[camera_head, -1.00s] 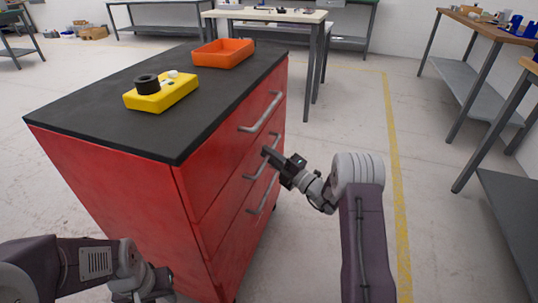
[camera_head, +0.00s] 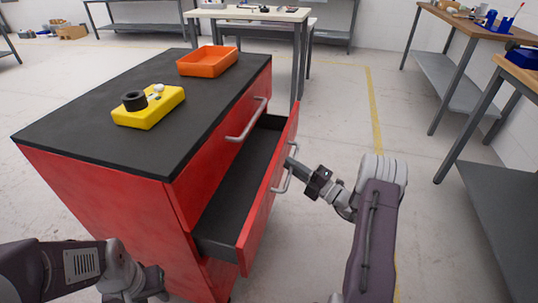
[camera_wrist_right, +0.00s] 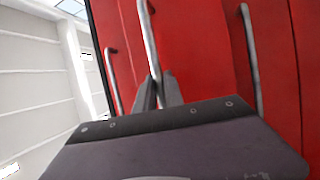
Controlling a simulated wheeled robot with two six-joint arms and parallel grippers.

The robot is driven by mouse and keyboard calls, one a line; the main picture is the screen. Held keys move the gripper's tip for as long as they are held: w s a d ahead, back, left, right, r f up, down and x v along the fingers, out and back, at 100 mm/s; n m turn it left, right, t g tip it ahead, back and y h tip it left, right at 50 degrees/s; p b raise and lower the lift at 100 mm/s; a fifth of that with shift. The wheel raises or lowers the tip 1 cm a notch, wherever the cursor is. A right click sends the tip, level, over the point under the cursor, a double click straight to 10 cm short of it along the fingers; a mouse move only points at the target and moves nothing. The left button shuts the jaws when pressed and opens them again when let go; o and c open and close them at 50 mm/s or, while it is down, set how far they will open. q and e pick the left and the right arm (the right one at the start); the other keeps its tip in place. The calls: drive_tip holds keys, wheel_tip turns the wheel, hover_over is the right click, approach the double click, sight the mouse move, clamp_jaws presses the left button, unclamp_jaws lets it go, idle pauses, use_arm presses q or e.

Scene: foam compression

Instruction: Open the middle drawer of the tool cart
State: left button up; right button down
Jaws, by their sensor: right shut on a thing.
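The red tool cart (camera_head: 95,200) stands left of centre with a black top. Its middle drawer (camera_head: 262,205) is pulled well out, and its dark inside looks empty. My right gripper (camera_head: 291,163) is shut on the middle drawer's handle (camera_head: 283,184), on the drawer's front. In the right wrist view, the fingers (camera_wrist_right: 158,92) close around the silver handle bar (camera_wrist_right: 149,40). The top drawer's handle (camera_head: 247,122) is above, and that drawer is shut. The lower drawer is mostly hidden behind the open one. My left arm is at the lower left, and its fingertips do not show clearly.
Workbenches (camera_head: 505,100) stand at the right and a pale table (camera_head: 250,15) at the back. The floor right of the cart is clear.

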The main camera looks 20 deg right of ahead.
drive_tip(key=s+d+p, duration=0.2)
drive_tip(key=s+d, duration=0.6)
drive_tip(key=d, duration=0.4)
drive_tip(key=shift+s+d, duration=0.2)
drive_tip(key=shift+s, duration=0.05)
drive_tip(key=c, duration=1.5)
unclamp_jaws()
drive_tip(key=shift+o, duration=0.2)
drive_tip(key=p+v, duration=0.2)
drive_tip(key=v, duration=0.7)
drive_tip(key=shift+f, duration=0.1)
